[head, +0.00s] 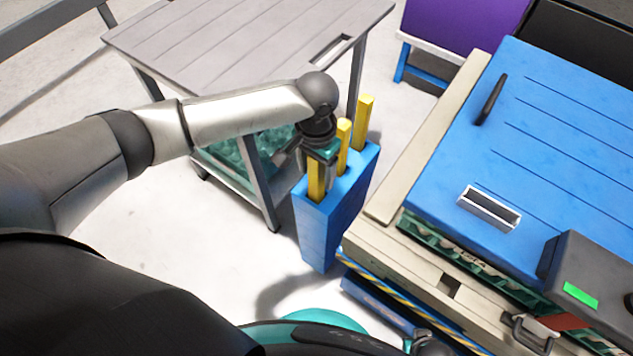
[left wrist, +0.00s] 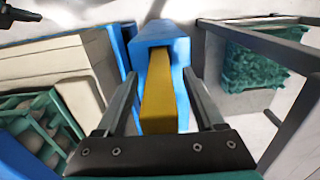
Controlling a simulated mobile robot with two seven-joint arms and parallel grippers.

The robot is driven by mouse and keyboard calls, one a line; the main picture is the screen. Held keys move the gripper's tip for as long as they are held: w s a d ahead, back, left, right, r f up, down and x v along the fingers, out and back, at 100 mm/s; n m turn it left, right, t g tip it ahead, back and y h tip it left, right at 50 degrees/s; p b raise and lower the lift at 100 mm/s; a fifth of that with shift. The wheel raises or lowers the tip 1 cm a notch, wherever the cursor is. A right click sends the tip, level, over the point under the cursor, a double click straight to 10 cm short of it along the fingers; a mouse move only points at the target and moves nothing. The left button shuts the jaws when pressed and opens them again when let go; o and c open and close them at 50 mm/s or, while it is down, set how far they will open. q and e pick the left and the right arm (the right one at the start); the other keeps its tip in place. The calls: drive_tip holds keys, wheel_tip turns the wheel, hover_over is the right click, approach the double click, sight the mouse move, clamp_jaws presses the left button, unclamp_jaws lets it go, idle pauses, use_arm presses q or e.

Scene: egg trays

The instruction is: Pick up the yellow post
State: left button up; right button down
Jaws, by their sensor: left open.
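Three yellow posts stand upright in a tall blue holder (head: 335,210): a near one (head: 316,182), a middle one (head: 344,140) and a far one (head: 365,115). My left gripper (head: 318,158) is at the top of the near post. In the left wrist view, a yellow post (left wrist: 160,95) lies between the two open fingers of my left gripper (left wrist: 160,85), with the blue holder (left wrist: 160,40) beyond it. A small gap shows beside the post, so the fingers do not appear closed on it.
A grey slatted table (head: 240,40) stands behind the holder, with a green egg tray (head: 232,158) on its lower shelf. A blue-topped workbench (head: 560,130) with a metal bracket (head: 489,208) is close on the right. Pale floor (head: 235,235) is clear to the holder's left.

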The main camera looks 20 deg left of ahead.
use_arm(q)
clamp_jaws()
idle(0.5)
idle(0.9)
